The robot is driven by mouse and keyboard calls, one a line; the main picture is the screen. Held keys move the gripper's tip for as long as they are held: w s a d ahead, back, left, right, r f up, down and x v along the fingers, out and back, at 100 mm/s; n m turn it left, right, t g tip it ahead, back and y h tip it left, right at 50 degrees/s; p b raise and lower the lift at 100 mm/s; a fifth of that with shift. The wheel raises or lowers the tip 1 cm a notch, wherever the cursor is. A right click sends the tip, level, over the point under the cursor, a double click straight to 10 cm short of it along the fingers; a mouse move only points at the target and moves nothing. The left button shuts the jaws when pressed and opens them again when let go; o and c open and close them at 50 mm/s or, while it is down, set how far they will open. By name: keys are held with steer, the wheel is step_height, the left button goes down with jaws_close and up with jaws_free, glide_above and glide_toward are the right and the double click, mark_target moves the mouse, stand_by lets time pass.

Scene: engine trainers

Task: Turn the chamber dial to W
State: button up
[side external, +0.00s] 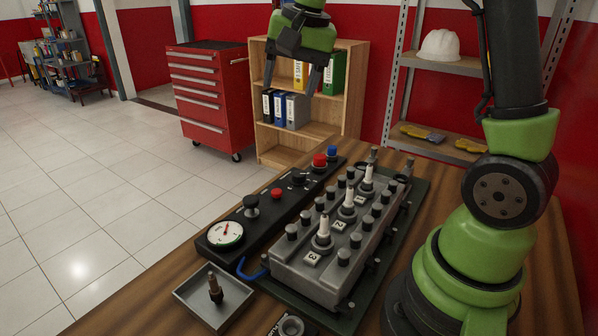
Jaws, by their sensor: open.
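A long black control panel (262,208) lies on the wooden table. It carries a black knob with pale marks beside it (298,178), between a small red button and a larger red button. Another black knob (250,204) stands near the gauge. I cannot tell for sure which knob is the chamber dial, and the letters are too small to read, so its setting is unclear. My gripper (293,82) is open and empty, fingers pointing down, high above the far end of the panel. It touches nothing.
A grey engine block (318,269) with white spark plugs and several black knobs stands right of the panel. A white gauge (225,234) sits at the panel's near end. A metal tray (190,291) holding a brown plug is in front. Air above the panel is clear.

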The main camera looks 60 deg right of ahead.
steer(key=w+d+f+m+g, duration=0.25)
steer(key=w+d+f, duration=0.25)
steer(key=d+f, duration=0.3)
steer(key=m, duration=0.3)
glide_toward(299, 174)
steer(key=shift+g, duration=0.35)
steer(key=f, duration=0.9)
steer(key=shift+w+f, duration=0.2)
steer(key=shift+w, duration=0.15)
steer(key=c, duration=0.9)
